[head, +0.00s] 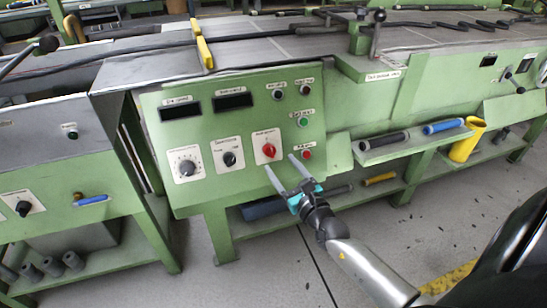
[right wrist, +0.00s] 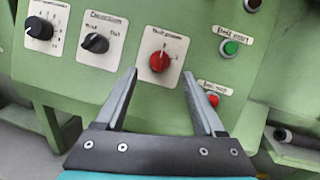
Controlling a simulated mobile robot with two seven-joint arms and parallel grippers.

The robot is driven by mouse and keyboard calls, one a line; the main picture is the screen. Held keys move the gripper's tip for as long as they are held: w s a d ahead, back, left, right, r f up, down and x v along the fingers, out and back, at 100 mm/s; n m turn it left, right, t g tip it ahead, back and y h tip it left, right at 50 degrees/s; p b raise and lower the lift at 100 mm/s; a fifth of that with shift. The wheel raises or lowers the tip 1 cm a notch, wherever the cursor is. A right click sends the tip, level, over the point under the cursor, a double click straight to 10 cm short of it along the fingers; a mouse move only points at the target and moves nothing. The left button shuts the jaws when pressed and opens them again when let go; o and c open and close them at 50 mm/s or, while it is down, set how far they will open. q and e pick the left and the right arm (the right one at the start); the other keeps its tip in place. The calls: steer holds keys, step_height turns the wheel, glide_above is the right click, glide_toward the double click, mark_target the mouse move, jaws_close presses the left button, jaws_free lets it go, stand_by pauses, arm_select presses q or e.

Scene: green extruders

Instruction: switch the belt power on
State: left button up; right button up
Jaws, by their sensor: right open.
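The red rotary knob (head: 268,149) sits on a white label plate on the green control panel (head: 190,137); the plate's text looks like "Belt power". In the right wrist view the red knob (right wrist: 159,62) lies ahead of and between the fingertips, its grip standing roughly upright. My right gripper (head: 281,167) is open and empty, with its fingers pointing at the panel just below the knob. It also shows in the right wrist view (right wrist: 160,75). I cannot tell the exact gap between fingertips and panel. My left gripper is not in view.
Left of the red knob are a black direction knob (head: 229,158) and a black dial (head: 187,168). Right of it are a green button (head: 303,122) and a red button (head: 307,154), close to the right finger. A shelf (head: 375,153) with rollers juts out at the right.

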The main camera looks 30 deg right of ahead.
mark_target(273, 154)
steer(key=w, duration=0.2)
steer(key=w+b, duration=0.1)
steer(key=shift+w+d, duration=0.2)
steer(key=shift+w, duration=0.2)
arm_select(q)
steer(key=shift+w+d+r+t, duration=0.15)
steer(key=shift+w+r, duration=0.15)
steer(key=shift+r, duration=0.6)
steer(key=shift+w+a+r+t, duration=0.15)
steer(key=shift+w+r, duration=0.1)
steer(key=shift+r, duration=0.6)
arm_select(e)
steer(key=shift+w+d, duration=0.1)
steer(key=shift+w, duration=0.8)
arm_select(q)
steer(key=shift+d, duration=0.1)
arm_select(e)
jaws_close()
